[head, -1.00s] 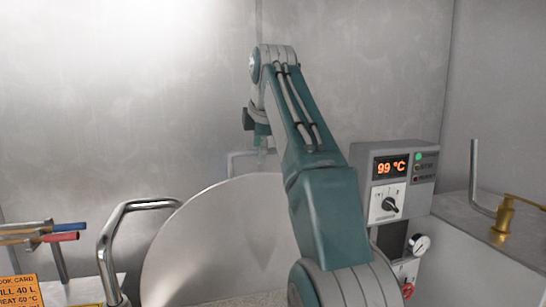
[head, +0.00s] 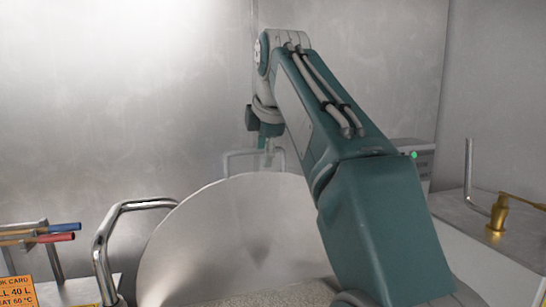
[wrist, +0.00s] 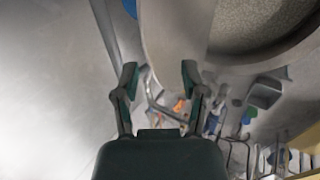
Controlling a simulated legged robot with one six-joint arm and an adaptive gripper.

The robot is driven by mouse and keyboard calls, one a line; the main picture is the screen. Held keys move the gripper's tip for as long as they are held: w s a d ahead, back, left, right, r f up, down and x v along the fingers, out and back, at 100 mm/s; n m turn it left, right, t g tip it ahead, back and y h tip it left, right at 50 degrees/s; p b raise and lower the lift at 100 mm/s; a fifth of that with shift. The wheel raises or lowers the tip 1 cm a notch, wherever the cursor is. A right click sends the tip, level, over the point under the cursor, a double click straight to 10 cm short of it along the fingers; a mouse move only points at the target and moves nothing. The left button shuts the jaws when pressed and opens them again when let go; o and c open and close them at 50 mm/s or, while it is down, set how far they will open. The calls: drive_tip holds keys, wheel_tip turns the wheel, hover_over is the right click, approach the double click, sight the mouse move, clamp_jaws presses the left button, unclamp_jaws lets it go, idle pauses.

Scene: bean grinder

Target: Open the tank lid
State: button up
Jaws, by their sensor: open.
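The tank lid (head: 225,240) is a large round metal disc, standing raised and tilted back behind the tank opening in the head view. A bracket-like handle (head: 238,154) shows above its top edge. Pale granular contents (head: 275,292) show below the lid, and also inside the round opening in the wrist view (wrist: 265,25). My gripper (wrist: 160,75) is open, with nothing between its fingers. In the head view its end is beyond the lid's top edge, near the handle, and mostly hidden. I cannot tell whether it touches the lid.
A bent chrome rail (head: 105,240) stands left of the lid. Red and blue handled levers (head: 60,233) and an orange card (head: 16,292) are at the far left. A control box (head: 417,160) is mostly behind my arm. A brass fitting (head: 498,215) is at right.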

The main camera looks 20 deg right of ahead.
drive_tip(key=s, duration=0.5)
drive_tip(key=shift+s+a, duration=0.2)
drive_tip(key=shift+s, duration=0.1)
drive_tip(key=s+a+f+m, duration=0.1)
drive_tip(key=s+f+m, duration=0.4)
drive_tip(key=f, duration=0.5)
drive_tip(key=s+a+f+m, duration=0.2)
drive_tip(key=s+f+m, duration=0.4)
drive_tip(key=f, duration=0.4)
drive_tip(key=s+a+f+m, duration=0.2)
drive_tip(key=s+f+m, duration=0.4)
drive_tip(key=s+f, duration=0.2)
wheel_tip(320, 180, down, 3)
drive_tip(key=shift+r+g+y, duration=0.2)
drive_tip(key=shift+g+y, duration=0.1)
drive_tip(key=shift+g, duration=0.1)
